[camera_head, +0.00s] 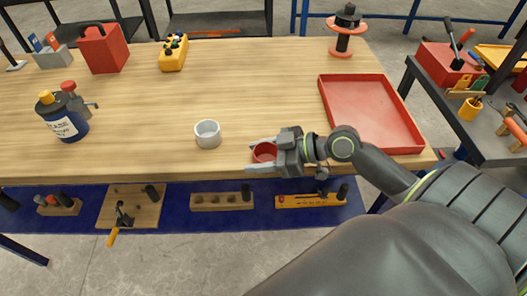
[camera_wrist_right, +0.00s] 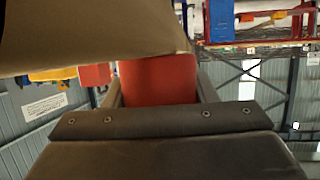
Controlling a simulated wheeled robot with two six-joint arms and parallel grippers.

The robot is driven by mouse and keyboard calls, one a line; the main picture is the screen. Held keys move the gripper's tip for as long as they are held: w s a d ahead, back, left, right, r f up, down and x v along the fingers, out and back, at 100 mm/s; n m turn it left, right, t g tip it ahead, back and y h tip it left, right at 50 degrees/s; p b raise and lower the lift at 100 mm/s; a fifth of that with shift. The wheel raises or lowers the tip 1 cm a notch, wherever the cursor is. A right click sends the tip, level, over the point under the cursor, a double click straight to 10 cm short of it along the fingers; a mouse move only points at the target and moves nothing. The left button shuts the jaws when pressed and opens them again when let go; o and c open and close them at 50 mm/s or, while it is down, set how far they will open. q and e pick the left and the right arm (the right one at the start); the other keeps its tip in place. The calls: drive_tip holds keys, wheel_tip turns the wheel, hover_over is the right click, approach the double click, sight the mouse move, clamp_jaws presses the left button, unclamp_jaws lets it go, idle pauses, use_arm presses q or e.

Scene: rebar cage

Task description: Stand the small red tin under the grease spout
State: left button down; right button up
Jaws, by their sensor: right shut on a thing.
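The small red tin (camera_head: 264,152) is between the fingers of my right gripper (camera_head: 261,156), near the front edge of the workbench. The gripper is shut on it, with the fingers pointing left. The tin looks upright with its open top up; whether it touches the bench I cannot tell. In the right wrist view the red tin (camera_wrist_right: 158,80) fills the gap between the fingers. The grease dispenser (camera_head: 62,117), a blue can with a white label and yellow cap, stands far to the left. Its grey spout (camera_head: 88,104) points right. My left gripper is not in view.
A white-grey cup (camera_head: 208,134) stands on the bench left of the held tin, between it and the dispenser. A red tray (camera_head: 371,112) lies at the right. The bench middle is clear.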

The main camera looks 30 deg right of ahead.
wheel_tip(320, 180, up, 10)
drive_tip(key=p, duration=0.1)
idle(0.4)
drive_tip(key=shift+n+g+y, duration=0.5)
drive_tip(key=shift+n, duration=0.2)
drive_tip(key=a+f, duration=0.1)
drive_tip(key=a+p, duration=0.1)
drive_tip(key=a, duration=0.1)
drive_tip(key=a+f+p, duration=0.1)
drive_tip(key=shift+s+a+f, duration=0.25)
drive_tip(key=shift+s+f, duration=0.05)
drive_tip(key=shift+f, duration=0.05)
drive_tip(key=shift+m+t+h, duration=0.4)
drive_tip(key=shift+m+t, duration=0.2)
drive_tip(key=shift+m, duration=0.1)
drive_tip(key=shift+w+d+r+b, duration=0.1)
drive_tip(key=shift+d+r+b, duration=0.15)
drive_tip(key=shift+d+r, duration=0.35)
drive_tip(key=shift+w+d+r+b, duration=0.1)
drive_tip(key=shift+d+r+b, duration=0.2)
drive_tip(key=shift+d, duration=0.6)
drive_tip(key=shift+w+d+r+b, duration=0.1)
drive_tip(key=shift+d+r+b, duration=0.1)
drive_tip(key=shift+d+r, duration=0.4)
drive_tip(key=shift+d+f, duration=0.15)
drive_tip(key=shift+f, duration=0.05)
